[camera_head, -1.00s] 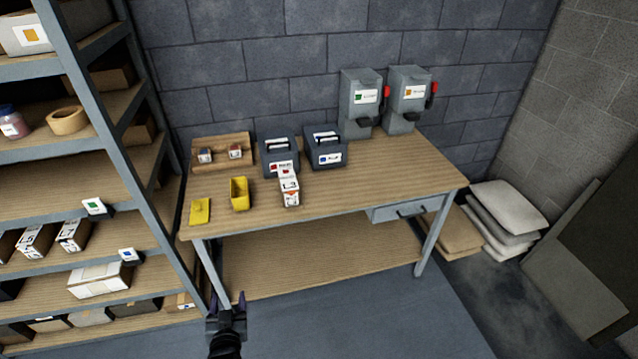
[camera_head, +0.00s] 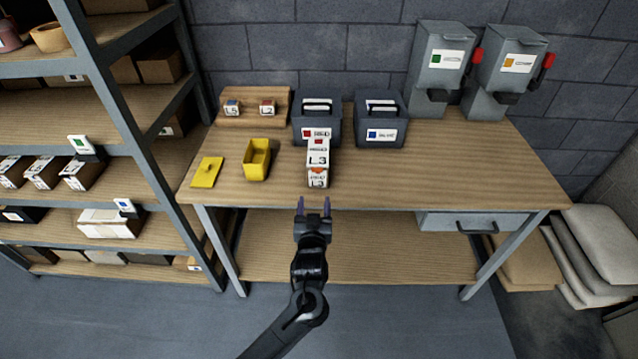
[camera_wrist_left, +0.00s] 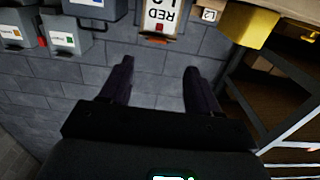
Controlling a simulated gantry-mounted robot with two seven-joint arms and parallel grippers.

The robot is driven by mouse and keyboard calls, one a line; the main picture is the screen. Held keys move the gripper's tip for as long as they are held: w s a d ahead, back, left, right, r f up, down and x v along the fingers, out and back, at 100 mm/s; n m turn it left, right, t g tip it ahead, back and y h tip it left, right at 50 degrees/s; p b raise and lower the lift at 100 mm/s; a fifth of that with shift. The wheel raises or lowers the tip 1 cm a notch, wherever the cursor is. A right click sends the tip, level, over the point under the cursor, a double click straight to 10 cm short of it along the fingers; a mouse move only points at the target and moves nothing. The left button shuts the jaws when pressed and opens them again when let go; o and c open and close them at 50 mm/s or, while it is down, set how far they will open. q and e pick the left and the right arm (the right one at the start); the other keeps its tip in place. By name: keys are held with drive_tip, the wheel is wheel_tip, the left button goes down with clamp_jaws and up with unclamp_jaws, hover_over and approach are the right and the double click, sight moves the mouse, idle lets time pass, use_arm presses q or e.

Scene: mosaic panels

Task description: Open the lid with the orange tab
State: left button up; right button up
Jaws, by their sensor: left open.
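Two grey boxes with sloped lids stand at the back right of the workbench. The right box (camera_head: 512,62) has a label with an orange square and a red lever on its right side; its lid looks shut. The left box (camera_head: 440,60) has a label with a green square and a red lever, and its lid also looks shut. My left gripper (camera_head: 313,205) is open and empty at the bench's front edge, just before the white L3 cartons and well left of the grey boxes. It also shows in the left wrist view (camera_wrist_left: 158,68). My right gripper is not in view.
White L3 cartons (camera_head: 318,158) stand before two dark handled cases (camera_head: 381,120). A yellow bin (camera_head: 257,160), a yellow plate (camera_head: 207,172) and a wooden rack (camera_head: 250,119) are at left. The bench's right half (camera_head: 480,170) is clear. Shelving (camera_head: 130,130) stands at left.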

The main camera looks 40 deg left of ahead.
sight(317, 171)
use_arm(q)
drive_tip(key=x, duration=0.3)
drive_tip(key=b+x, duration=0.1)
drive_tip(key=x, duration=0.7)
drive_tip(key=shift+w+r, duration=0.25)
drive_tip(key=shift+w, duration=0.05)
drive_tip(key=shift+c, duration=0.2)
clamp_jaws()
